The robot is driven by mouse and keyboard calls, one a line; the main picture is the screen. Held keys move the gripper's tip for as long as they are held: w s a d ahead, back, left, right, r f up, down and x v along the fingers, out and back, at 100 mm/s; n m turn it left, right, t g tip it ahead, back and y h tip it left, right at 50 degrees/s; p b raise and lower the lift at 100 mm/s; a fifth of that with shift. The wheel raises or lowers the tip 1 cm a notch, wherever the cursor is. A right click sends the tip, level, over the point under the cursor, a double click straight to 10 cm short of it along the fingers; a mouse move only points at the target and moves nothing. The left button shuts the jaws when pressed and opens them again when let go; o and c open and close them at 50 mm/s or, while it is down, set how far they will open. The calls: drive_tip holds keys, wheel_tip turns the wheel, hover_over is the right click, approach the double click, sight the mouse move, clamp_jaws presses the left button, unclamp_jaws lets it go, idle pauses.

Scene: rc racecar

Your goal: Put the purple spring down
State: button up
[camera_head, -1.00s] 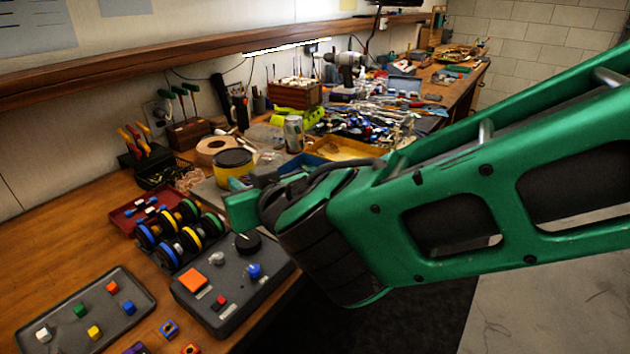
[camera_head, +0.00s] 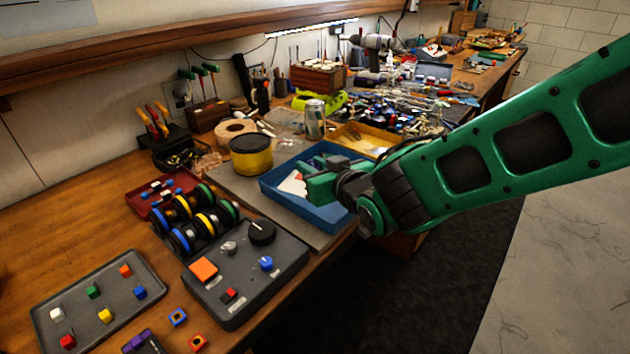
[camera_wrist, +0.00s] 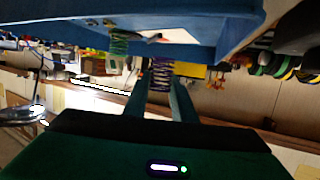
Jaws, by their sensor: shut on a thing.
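The purple spring (camera_wrist: 161,74) shows in the wrist view between the tips of my two fingers. My gripper (camera_wrist: 160,92) is shut on it. In the head view my gripper (camera_head: 325,178) is at the blue tray (camera_head: 283,203), over its inside; the spring cannot be made out there. The blue tray also fills the top of the wrist view (camera_wrist: 215,35), close to the fingertips. Whether the spring touches the tray cannot be told.
A green coil (camera_wrist: 118,42) shows near the blue tray in the wrist view. A yellow-and-black tin (camera_head: 251,156) stands left of the tray, a can (camera_head: 315,119) behind it. A grey control box (camera_head: 245,275) is in front. Bare wood (camera_head: 60,225) lies at the left.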

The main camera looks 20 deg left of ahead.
drive_tip(key=shift+w+f, duration=0.15)
drive_tip(key=shift+f, duration=1.95)
drive_tip(key=o, duration=1)
